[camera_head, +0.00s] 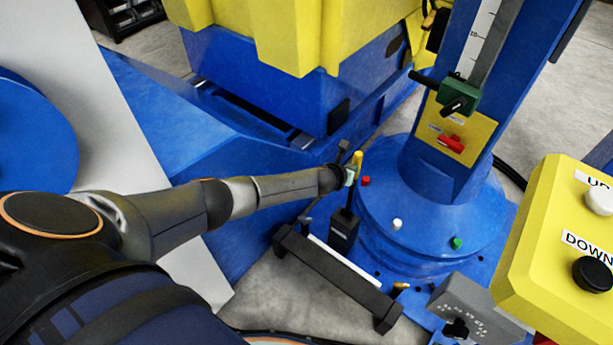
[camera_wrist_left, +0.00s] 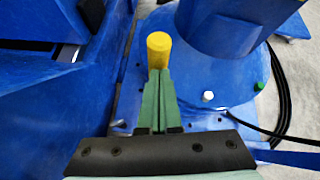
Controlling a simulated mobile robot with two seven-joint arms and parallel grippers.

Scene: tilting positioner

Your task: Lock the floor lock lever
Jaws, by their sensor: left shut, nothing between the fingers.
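The floor lock lever stands beside the round blue base, with a yellow knob (camera_head: 357,159) on a dark shaft rising from a black block (camera_head: 344,229). My left arm comes in from the left, and my left gripper (camera_head: 350,176) is at the lever's upper end, just below the yellow top. In the left wrist view the green fingers (camera_wrist_left: 158,78) are shut with nothing between them. Their tips overlap the lower edge of the yellow knob (camera_wrist_left: 159,48); I cannot tell whether they touch it. The lever's shaft is hidden there. My right gripper is not in view.
The blue round base (camera_head: 420,225) carries red, white and green buttons. A black bar frame (camera_head: 335,280) lies in front of the lever. A yellow UP/DOWN box (camera_head: 550,240) is at right, and a grey box (camera_head: 470,308) stands below. Grey floor is open at bottom centre.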

